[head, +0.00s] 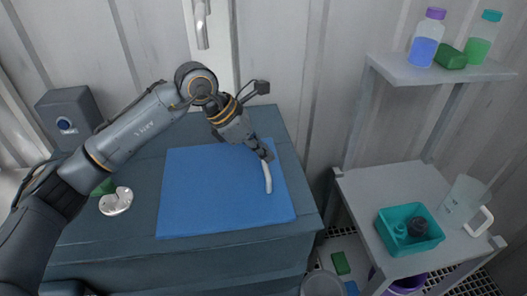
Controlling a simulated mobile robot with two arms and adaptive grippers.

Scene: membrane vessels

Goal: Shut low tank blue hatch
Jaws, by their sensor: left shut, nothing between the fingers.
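The blue hatch (205,193) is a flat blue square panel. It lies on the top of the low dark blue-grey tank (180,249) and looks level with it. A curved white handle (267,178) stands near its right side. My left gripper (268,157) comes in from the left over the panel. Its fingers are shut and empty, right by the upper end of the handle; I cannot tell whether they touch it. My right gripper is not in view.
A white round fitting (116,201) and a grey box with a blue button (66,125) are at the left. At the right, a grey table holds a teal bin (409,233) and a clear jug (463,203). Above it, a shelf (440,74) carries two bottles and a green block.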

